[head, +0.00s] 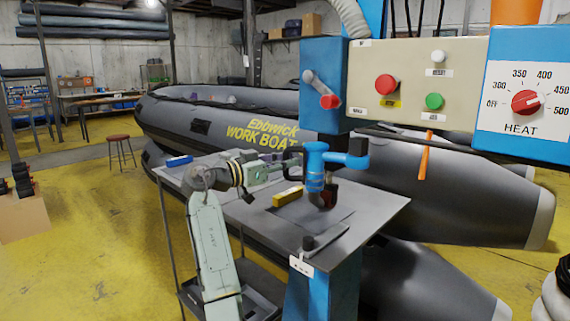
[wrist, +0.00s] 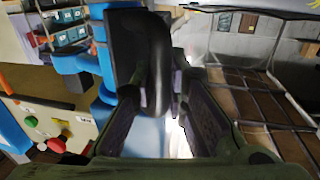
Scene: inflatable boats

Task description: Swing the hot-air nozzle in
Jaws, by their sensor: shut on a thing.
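The blue hot-air unit (head: 316,157) stands over the grey work table at the machine's column. It also shows in the wrist view (wrist: 85,65). I cannot clearly make out the nozzle tip. A black curved handle (wrist: 155,60) on the unit fills the middle of the wrist view. My gripper (wrist: 152,105) has a finger on either side of this handle and is shut on it. In the head view my gripper (head: 290,171) reaches in from the left at the unit, and its fingertips are hard to separate from the dark handle.
The grey table (head: 365,215) holds a yellow block (head: 287,197), a blue item (head: 179,161) and a black-handled tool (head: 318,243). A control panel (head: 418,82) and heat dial (head: 525,103) hang above right. A grey inflatable boat (head: 215,125) lies close behind.

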